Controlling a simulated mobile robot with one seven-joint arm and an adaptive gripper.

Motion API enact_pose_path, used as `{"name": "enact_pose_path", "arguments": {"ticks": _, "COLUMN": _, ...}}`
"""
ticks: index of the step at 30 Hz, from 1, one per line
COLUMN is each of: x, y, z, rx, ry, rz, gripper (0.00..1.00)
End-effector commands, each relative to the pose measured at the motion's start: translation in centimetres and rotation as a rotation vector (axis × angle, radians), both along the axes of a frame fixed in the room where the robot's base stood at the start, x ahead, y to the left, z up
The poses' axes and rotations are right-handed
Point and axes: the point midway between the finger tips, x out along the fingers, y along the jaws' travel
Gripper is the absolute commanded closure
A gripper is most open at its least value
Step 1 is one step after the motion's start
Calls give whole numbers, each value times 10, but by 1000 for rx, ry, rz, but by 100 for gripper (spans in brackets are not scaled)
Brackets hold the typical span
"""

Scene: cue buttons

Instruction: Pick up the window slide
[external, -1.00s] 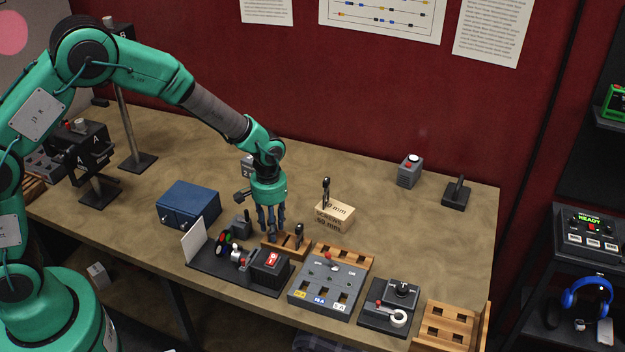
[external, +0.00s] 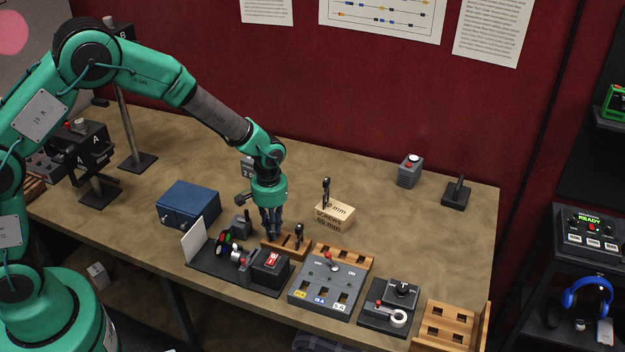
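My gripper (external: 272,233) points straight down at the left part of a small wooden rack (external: 287,246) near the middle of the table. Its dark fingers are close together, with their tips at or just above the rack. I cannot make out whether a piece is between them. A dark upright piece with a knob-like top (external: 299,234) stands in the right part of the same rack. I cannot tell which piece is the window slide; one at the left of the rack would be hidden by the fingers.
A dark panel (external: 215,265) with coloured buttons and a red switch lies in front of the rack. A grey slotted box (external: 328,285) stands to its right. A block with an upright handle (external: 334,215) stands behind right, a blue box (external: 188,203) left.

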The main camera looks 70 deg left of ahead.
Motion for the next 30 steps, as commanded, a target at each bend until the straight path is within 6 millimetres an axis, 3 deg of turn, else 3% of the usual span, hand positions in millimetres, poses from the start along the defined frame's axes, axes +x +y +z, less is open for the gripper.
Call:
{"name": "enact_pose_path", "arguments": {"ticks": 16, "x": -2, "y": 1, "z": 7, "rx": 1, "ry": 4, "rz": -1, "gripper": 100}}
{"name": "enact_pose_path", "arguments": {"ticks": 30, "x": -1, "y": 1, "z": 71, "rx": 1, "ry": 1, "rz": 0, "gripper": 100}}
